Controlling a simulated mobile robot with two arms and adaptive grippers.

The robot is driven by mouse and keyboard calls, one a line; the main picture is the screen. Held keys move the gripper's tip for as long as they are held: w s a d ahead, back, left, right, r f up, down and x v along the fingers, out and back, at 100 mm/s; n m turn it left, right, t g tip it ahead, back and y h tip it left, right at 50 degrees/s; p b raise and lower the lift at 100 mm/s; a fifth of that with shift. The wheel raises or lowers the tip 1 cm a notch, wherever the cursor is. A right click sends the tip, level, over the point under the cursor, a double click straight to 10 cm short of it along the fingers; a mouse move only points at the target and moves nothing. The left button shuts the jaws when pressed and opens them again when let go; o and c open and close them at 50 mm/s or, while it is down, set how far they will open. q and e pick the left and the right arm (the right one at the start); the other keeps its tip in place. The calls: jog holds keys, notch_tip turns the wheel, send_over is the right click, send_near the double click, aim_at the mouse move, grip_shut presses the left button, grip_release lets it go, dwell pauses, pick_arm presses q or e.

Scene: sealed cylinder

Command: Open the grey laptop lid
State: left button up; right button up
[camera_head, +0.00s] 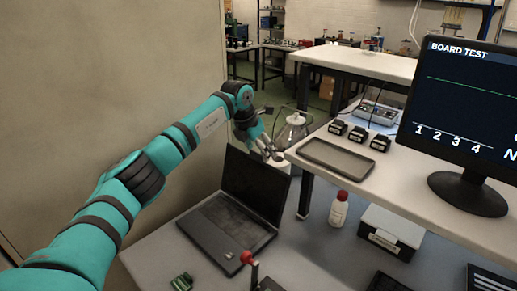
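The dark grey laptop stands on the lower bench with its base (225,226) flat and its keyboard showing. Its lid (255,187) is raised, standing steeply up from the hinge with the dark screen facing the front left. My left arm reaches in from the left, and my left gripper (272,153) is at the lid's top edge, near its right corner. The fingers are small and partly overlap; I cannot tell whether they touch the lid or how far apart they are. My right gripper is not in view.
A raised shelf at right holds a grey tray (337,157), several small black devices and a monitor (465,110). Below are a white bottle with a red cap (339,209) and a grey box (391,232). A red-knobbed lever (248,258) stands in front of the laptop. A wall (110,90) is at left.

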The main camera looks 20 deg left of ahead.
pick_arm(q)
jog(key=shift+o, duration=0.2)
jog(key=shift+a, duration=0.1)
jog(key=shift+s+r, duration=0.15)
jog(key=shift+r, duration=0.1)
jog(key=v, duration=1.1)
